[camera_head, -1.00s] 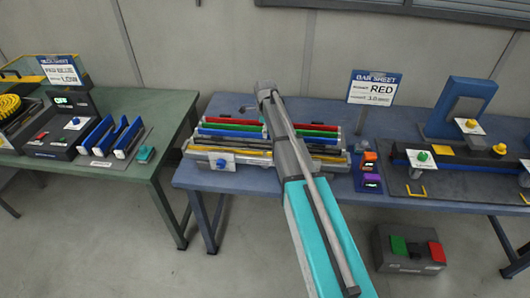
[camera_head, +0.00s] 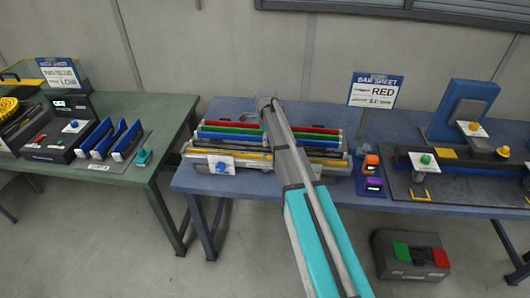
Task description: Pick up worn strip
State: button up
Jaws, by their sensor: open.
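A rack of long strips (camera_head: 186,158) stands on the blue table, with red, green, blue, yellow and dark strips lying in rows on both sides of my arm. I cannot tell which of them is the worn strip. My gripper (camera_head: 266,101) is over the back middle of the rack, at the far end of my grey and teal arm. The arm hides the middle of the rack. The fingertips are too small and hidden to show what is under them; I see no strip lifted.
A sign (camera_head: 376,91) reading "BAR SHEET" and "RED" stands behind the rack. Small orange and purple units (camera_head: 371,175) sit right of it, then a blue press-like fixture (camera_head: 462,108). A green table (camera_head: 150,182) is at left. A box with green and red pads (camera_head: 411,263) is on the floor.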

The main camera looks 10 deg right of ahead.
aim_at(266, 148)
jog(key=shift+f+b, duration=2.35)
jog(key=shift+f, duration=0.15)
grip_shut()
